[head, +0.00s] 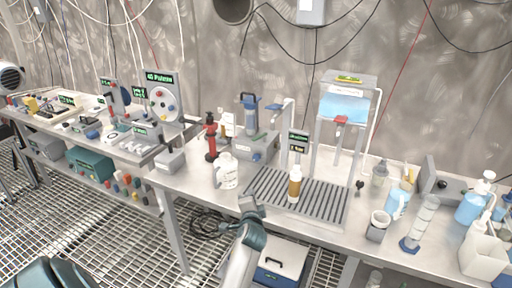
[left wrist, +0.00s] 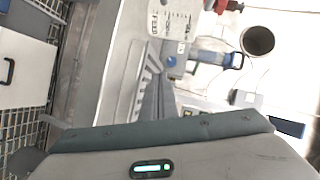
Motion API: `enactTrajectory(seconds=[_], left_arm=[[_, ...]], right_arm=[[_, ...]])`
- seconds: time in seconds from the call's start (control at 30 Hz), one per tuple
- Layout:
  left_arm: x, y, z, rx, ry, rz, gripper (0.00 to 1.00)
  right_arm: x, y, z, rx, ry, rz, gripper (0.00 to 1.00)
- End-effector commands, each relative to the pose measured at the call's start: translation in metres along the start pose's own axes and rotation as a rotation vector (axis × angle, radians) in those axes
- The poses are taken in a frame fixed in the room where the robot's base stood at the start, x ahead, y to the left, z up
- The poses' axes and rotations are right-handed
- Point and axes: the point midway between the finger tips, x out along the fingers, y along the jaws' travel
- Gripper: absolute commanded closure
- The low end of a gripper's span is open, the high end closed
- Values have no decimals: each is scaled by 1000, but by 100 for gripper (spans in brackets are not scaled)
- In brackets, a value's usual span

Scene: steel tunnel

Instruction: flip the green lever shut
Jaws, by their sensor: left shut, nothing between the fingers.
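A small green lever (head: 258,136) shows on top of a grey box (head: 257,150) on the steel bench, beside an upright blue-and-clear cylinder (head: 250,115). It is too small in the head view to tell its exact angle. My left gripper (head: 247,203) is in front of the box, near the bench's front edge and left of the slatted drain tray. It is apart from the lever. In the left wrist view its fingers (left wrist: 156,92) are together and empty. My right gripper is not in view.
A white jug (head: 227,171) and a red bottle-like fitting (head: 210,138) stand left of the box. A brown-and-white bottle (head: 295,184) stands on the slatted tray (head: 325,205). A stand with a blue tank (head: 345,105) rises behind it.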

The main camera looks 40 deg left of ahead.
Motion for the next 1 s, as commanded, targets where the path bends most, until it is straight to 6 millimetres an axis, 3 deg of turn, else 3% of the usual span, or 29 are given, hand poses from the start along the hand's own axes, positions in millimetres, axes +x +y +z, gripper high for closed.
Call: enactTrajectory(seconds=[0.13,0.33,0.5,1.0], left_arm=[[38,-36,-28,118,25,-105,100],[67,-66,-60,256,56,-197,100],[73,-72,-69,295,64,-219,100],[72,-72,-70,294,65,-220,100]], right_arm=[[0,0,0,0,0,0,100],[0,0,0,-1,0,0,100],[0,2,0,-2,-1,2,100],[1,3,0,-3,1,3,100]])
